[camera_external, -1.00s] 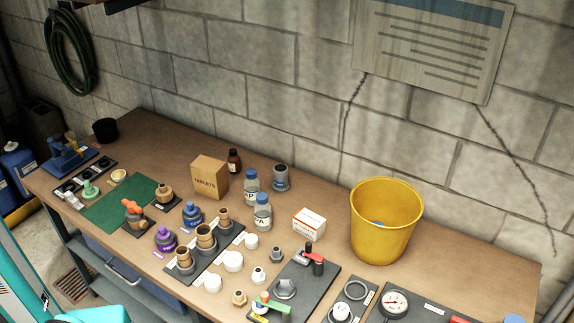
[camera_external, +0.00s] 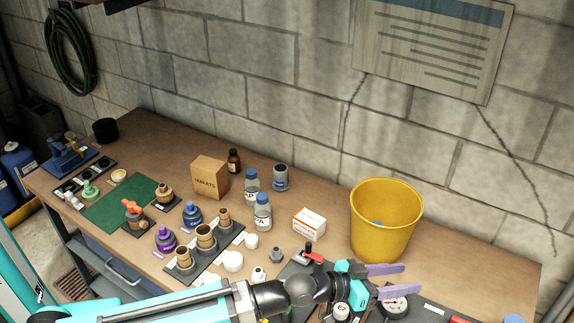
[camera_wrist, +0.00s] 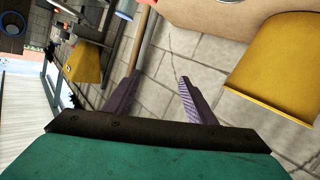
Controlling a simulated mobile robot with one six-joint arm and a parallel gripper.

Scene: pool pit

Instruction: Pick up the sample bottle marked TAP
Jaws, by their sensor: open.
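Two clear sample bottles with blue-grey caps stand upright on the workbench in the external view. The rear bottle (camera_external: 251,187) has a label that seems to end in P. The front bottle (camera_external: 262,213) has a label that seems to show an A. The lettering is too small to say surely which is TAP. My gripper (camera_external: 412,280) is over the bench's front right part, its purple fingers apart and pointing right, well to the right of both bottles. In the wrist view my gripper (camera_wrist: 160,77) is open and empty; neither bottle can be made out there.
A yellow bucket (camera_external: 386,222) stands between the bottles and the bench's right end; it also shows in the wrist view (camera_wrist: 285,70). A tablets box (camera_external: 209,177), brown bottle (camera_external: 234,161), grey cup (camera_external: 281,177) and white box (camera_external: 309,224) stand close around the bottles.

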